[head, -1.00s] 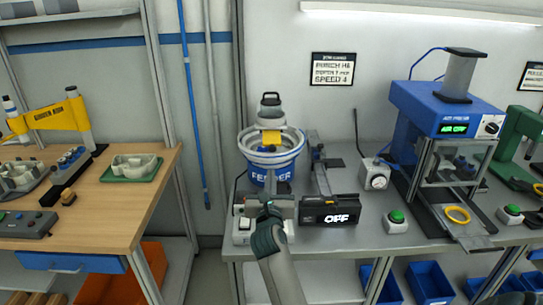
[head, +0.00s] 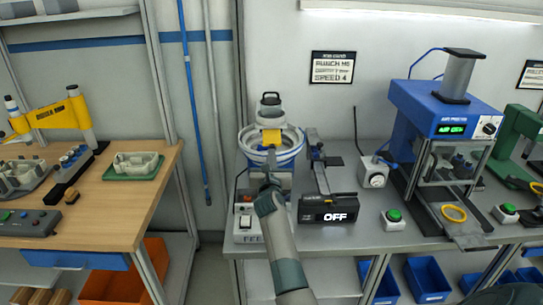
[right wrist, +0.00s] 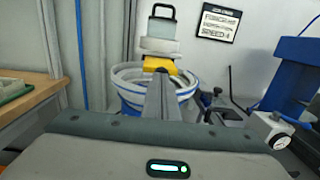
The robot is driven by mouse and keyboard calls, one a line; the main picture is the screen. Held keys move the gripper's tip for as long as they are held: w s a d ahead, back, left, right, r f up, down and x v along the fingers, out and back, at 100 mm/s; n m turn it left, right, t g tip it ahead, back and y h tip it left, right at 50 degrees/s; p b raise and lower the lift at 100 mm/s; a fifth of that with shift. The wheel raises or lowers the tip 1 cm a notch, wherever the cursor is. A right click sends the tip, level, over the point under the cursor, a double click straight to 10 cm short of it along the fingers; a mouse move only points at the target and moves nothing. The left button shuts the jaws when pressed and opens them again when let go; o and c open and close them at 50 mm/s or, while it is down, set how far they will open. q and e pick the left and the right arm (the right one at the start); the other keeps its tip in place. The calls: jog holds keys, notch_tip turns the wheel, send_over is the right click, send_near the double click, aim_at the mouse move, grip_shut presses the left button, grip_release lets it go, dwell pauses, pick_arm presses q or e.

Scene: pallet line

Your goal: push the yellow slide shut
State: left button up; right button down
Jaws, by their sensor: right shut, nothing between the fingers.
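The yellow slide (head: 271,137) sits on the feeder under a grey hopper (head: 270,110), above the white and blue bowl (head: 257,146). In the right wrist view the yellow slide (right wrist: 157,65) is straight ahead, just beyond my fingertips. My right gripper (head: 269,167) is shut and empty, in front of the bowl and below the slide in the head view. In the right wrist view its fingers (right wrist: 160,82) overlap the slide's lower edge. I cannot tell whether they touch it. My left gripper is not in view.
A black display reading OFF (head: 328,208) and a switch box (head: 246,217) stand at the bench front, near my right arm. A grey track (head: 318,172) runs right of the bowl. The blue press (head: 445,115) is farther right. A wooden table (head: 120,195) is at left.

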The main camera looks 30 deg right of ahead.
aim_at(271, 146)
jog(key=shift+w, duration=0.1)
jog(key=b+x, duration=0.1)
jog(key=x, duration=0.1)
jog(key=b+x, duration=0.1)
jog(key=x, duration=0.1)
jog(key=shift+w+d+f, duration=0.15)
jog(key=shift+w+f, duration=0.05)
jog(key=shift+w, duration=0.1)
jog(key=shift+w+d, duration=0.2)
jog(key=shift+w, duration=0.1)
jog(key=shift+s+r, duration=0.1)
jog(key=shift+r, duration=0.4)
jog(key=shift+a, duration=0.1)
